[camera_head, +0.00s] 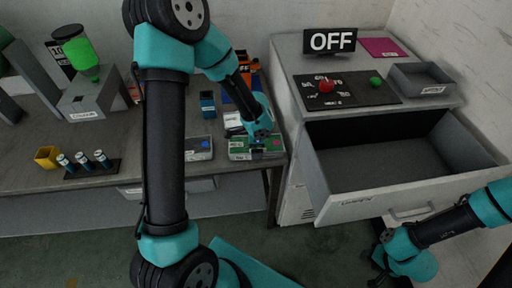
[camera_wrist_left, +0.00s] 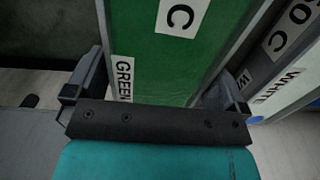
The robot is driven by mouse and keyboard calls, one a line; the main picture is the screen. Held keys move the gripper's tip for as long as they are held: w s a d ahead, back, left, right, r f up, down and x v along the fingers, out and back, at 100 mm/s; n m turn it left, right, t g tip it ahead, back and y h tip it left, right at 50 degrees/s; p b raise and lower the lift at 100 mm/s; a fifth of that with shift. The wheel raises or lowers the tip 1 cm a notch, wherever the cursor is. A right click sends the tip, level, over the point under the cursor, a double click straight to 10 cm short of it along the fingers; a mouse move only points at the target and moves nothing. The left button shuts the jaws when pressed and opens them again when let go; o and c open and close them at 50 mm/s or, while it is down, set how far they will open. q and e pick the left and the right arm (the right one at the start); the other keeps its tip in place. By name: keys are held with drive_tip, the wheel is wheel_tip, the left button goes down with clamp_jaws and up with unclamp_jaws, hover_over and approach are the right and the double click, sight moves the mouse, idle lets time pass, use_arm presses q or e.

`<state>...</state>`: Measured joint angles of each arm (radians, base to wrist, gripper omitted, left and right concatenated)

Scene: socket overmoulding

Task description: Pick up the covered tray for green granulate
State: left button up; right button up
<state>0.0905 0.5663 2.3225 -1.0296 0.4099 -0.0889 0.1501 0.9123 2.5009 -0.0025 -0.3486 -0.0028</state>
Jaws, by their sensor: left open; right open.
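The covered tray for green granulate (camera_head: 240,154) lies at the right end of the bench, with a green lid and a small reddish dot. In the left wrist view its green lid (camera_wrist_left: 165,65) carries white labels, one reading GREEN. My left gripper (camera_head: 258,150) is over this tray. In the left wrist view the fingers of my left gripper (camera_wrist_left: 158,95) are open, one on each side of the tray. Whether they touch it I cannot tell. My right gripper (camera_head: 384,268) is open and empty, low in front of the drawer, far from the tray.
A tray with a blue dot (camera_head: 199,149) stands left of the green one; a label reading WHITE shows beside it in the wrist view. The cabinet's open drawer (camera_head: 400,175) juts out at right. A yellow cup (camera_head: 47,157) and small bottles (camera_head: 84,162) stand on the left bench.

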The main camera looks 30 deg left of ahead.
idle(0.5)
use_arm(q)
drive_tip(key=c, duration=0.9)
drive_tip(key=shift+c, duration=0.2)
wheel_tip(320, 180, up, 10)
drive_tip(key=shift+f, duration=0.1)
idle(0.6)
